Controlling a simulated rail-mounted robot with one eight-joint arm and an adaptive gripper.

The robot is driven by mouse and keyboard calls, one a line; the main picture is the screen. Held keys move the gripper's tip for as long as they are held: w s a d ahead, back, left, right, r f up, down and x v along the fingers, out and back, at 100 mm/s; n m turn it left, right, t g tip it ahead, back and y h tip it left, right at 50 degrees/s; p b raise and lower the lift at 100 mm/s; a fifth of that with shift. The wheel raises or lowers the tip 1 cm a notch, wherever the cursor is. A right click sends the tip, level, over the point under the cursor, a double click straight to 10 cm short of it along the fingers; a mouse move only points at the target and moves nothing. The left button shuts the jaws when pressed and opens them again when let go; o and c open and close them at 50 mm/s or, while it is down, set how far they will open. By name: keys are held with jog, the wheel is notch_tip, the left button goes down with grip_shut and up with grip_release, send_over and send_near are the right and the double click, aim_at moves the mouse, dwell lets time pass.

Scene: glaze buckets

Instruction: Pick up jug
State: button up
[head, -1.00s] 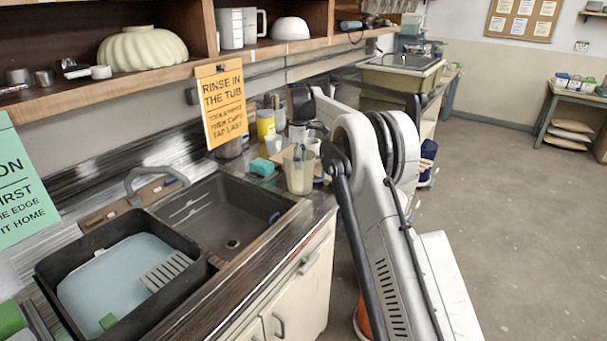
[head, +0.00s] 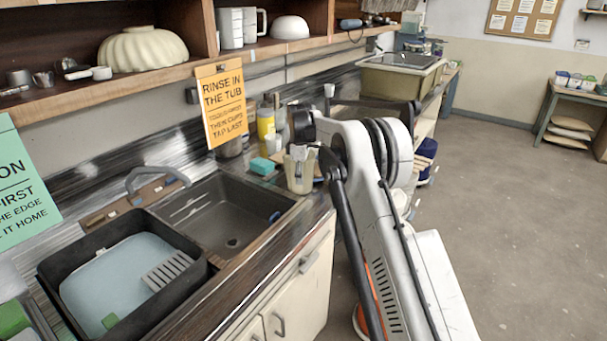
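A translucent beige jug (head: 299,175) stands upright on the counter, right of the sink, in the head view. The end of my arm is directly above it, with a dark joint over its mouth. A small grey part at the jug's rim may belong to my gripper (head: 299,152) or to something standing in the jug. The fingers are too small and covered to tell whether they are open or touching the jug. My arm hides what lies right behind the jug.
A teal sponge (head: 262,166), a yellow-labelled bottle (head: 266,124) and other containers crowd the counter beside and behind the jug. The sink (head: 225,215) is to the left, with a black tub (head: 55,268) at its near end. An orange sign (head: 222,100) stands behind.

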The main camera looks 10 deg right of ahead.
grip_shut()
jog(key=shift+r, duration=0.5)
jog(key=s+a+r+b, duration=0.2)
jog(key=s+a+r, duration=0.2)
jog(key=a+r, duration=0.6)
jog(key=shift+s+a, duration=0.2)
jog(key=shift+a, duration=0.2)
